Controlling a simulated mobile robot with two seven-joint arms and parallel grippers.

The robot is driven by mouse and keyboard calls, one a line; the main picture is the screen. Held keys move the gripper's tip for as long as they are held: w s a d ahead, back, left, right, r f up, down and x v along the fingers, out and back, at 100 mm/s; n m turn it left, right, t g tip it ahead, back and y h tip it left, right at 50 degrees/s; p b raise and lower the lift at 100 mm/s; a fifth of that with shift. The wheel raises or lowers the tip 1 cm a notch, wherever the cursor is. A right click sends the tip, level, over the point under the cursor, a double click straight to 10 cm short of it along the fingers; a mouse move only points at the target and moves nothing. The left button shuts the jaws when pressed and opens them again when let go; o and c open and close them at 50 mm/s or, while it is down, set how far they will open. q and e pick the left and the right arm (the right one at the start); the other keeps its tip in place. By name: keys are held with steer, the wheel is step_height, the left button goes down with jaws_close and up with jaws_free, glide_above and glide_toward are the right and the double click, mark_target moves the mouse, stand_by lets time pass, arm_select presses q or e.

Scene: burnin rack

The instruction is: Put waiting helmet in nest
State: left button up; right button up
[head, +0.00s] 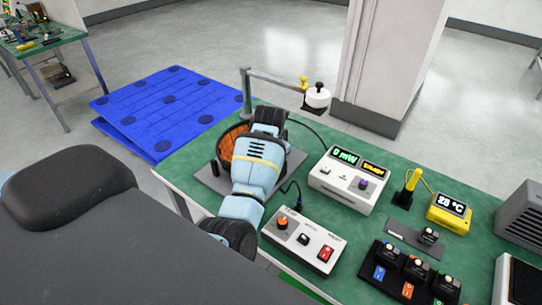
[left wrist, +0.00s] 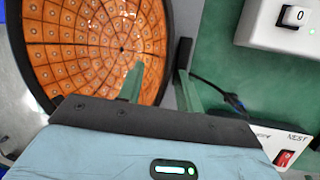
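A round bowl lined with orange tiles, which looks like the helmet (head: 227,146), sits on a grey plate (head: 207,177) at the bench's left end. My left arm hides its right part. In the left wrist view the bowl (left wrist: 95,45) fills the upper left. My left gripper (left wrist: 160,88) is open, with its fingers apart. One finger overlaps the orange interior in the picture; the other is right of the rim by a dark post. Contact with the rim cannot be told. The fingers are hidden in the head view. The nest is not clearly identifiable. My right gripper is not in view.
A control box (head: 303,241) marked NEST and a white meter (head: 348,182) reading 0 mW stand right of my arm. A jointed arm with a white head (head: 317,97) rises behind. A dark tray (head: 376,265) holds several black modules. Blue pallets (head: 165,105) lie beyond the bench.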

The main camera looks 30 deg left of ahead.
arm_select(q)
steer(key=v, duration=1.3)
steer(key=shift+w+a+r, duration=0.1)
steer(key=shift+w+a, duration=0.05)
steer(key=s+f+m, duration=0.7)
steer(key=m, duration=0.1)
steer(key=s+f+m+y, duration=0.1)
steer(key=s+f+m, duration=0.7)
steer(key=shift+s+f, duration=0.1)
steer(key=shift+s, duration=0.2)
steer(key=s+d+f+m+h, duration=0.1)
steer(key=s+d+f+m, duration=0.15)
steer(key=s+m, duration=0.5)
steer(key=s+d+f+m+g+h, duration=0.1)
steer(key=s+d+m, duration=0.3)
steer(key=s+m, duration=0.3)
steer(key=s+d+f+m+h, duration=0.1)
steer(key=s+d+m, duration=0.2)
steer(key=s+m, duration=0.45)
steer(key=w+d+f+n+t+h, duration=0.1)
steer(key=w+d+f+n+t, duration=0.1)
steer(key=w+f+t, duration=0.3)
steer(key=shift+d+f+t+h, duration=0.45)
steer(key=shift+f+t, duration=0.65)
steer(key=shift+f, duration=1.3)
